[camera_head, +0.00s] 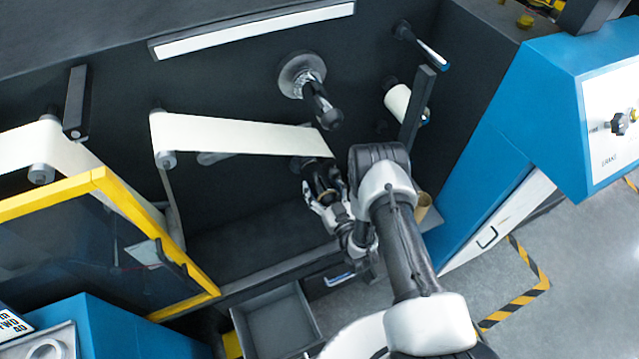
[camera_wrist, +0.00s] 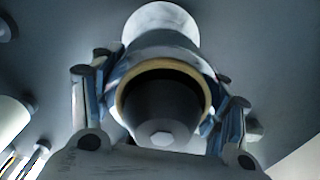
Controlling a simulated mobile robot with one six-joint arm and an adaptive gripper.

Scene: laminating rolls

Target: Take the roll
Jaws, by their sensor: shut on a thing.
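In the head view, my gripper (camera_head: 325,196) is at the lower machine wall, below the right end of the cream web (camera_head: 235,134). The roll is partly hidden there by my gripper and arm.
A bare spindle with a grey flange (camera_head: 300,72) sticks out above my gripper. A white roll (camera_head: 397,102) and a dark bar (camera_head: 416,105) are at the right. A yellow-framed guard (camera_head: 105,182) stands left. An open grey drawer (camera_head: 275,322) lies below.

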